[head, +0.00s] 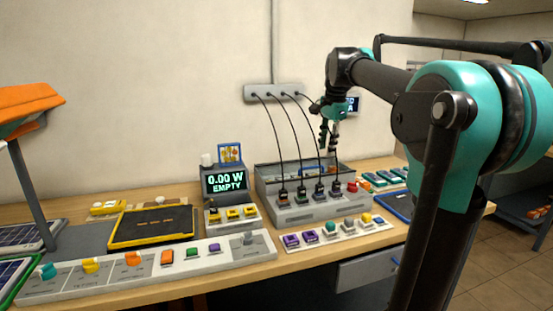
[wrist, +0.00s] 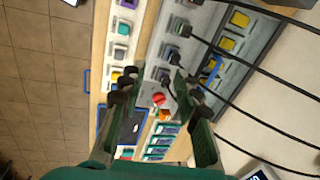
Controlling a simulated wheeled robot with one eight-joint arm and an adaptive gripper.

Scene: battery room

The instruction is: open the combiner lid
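The combiner (head: 320,208) is a grey box on the bench with a glassy, dark-framed upper part. Several black cables plug into its front ledge. In the wrist view the combiner (wrist: 205,20) shows yellow blocks in a row behind the ledge and a blue bar (wrist: 212,68), which may be the lid's handle. I cannot clearly tell whether the lid is shut. My gripper (head: 328,148) hangs above the right part of the combiner, fingers pointing down. In the wrist view my gripper (wrist: 153,78) has its fingers wide apart with nothing between them.
Black cables (head: 296,130) run from a wall strip (head: 275,93) down to the combiner, close to my gripper. A red button (wrist: 158,99) sits on the ledge. A display (head: 225,183) reads "0.00 W EMPTY". A strip of small coloured parts (head: 335,235) lies in front.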

